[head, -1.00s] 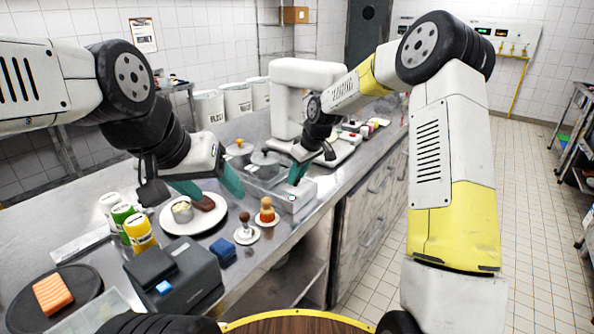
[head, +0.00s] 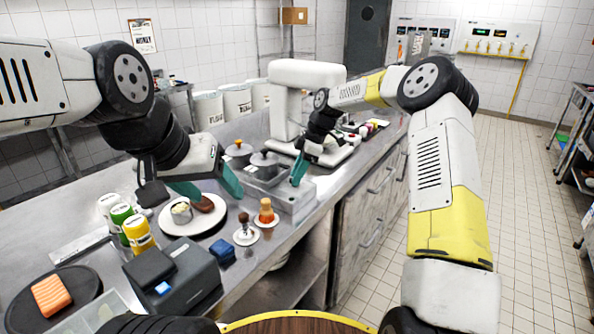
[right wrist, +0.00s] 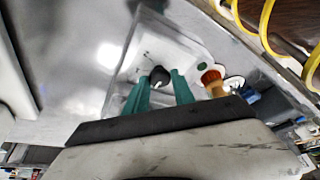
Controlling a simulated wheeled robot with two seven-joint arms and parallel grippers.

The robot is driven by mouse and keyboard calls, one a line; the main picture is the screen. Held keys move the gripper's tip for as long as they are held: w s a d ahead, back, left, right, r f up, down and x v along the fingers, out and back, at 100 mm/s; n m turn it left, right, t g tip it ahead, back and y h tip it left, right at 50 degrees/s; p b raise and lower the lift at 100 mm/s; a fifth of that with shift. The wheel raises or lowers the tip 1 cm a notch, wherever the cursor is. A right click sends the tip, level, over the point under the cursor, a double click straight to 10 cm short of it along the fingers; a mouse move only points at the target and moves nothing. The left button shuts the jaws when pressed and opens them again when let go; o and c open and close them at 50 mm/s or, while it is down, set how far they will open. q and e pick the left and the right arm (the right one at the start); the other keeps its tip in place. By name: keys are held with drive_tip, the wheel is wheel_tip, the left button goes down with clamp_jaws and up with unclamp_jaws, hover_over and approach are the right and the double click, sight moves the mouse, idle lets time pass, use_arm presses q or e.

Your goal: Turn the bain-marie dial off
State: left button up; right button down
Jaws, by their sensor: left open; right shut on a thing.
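The bain-marie (head: 287,201) is a grey metal box with lidded pots, set at the counter's front edge in the head view. Its black dial (right wrist: 159,76) with a pale mark shows in the right wrist view. My right gripper (head: 299,170) has its teal fingers at the bain-marie's front corner. In the right wrist view its fingertips (right wrist: 160,80) sit on either side of the dial, shut on it. My left gripper (head: 207,186) is open and empty above the white plate.
The white plate (head: 178,224) holds a brown piece and a small cup. Spice jars (head: 138,234), a dark printer-like box (head: 175,283) and an orange fillet (head: 52,294) are nearer. The floor at right is clear.

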drive_tip(key=shift+n, duration=0.4)
drive_tip(key=c, duration=1.1)
unclamp_jaws()
drive_tip(key=shift+o, duration=0.2)
drive_tip(key=v, duration=0.7)
drive_tip(key=shift+w+r, duration=0.2)
drive_tip(key=shift+r, duration=0.2)
drive_tip(key=shift+d, duration=0.15)
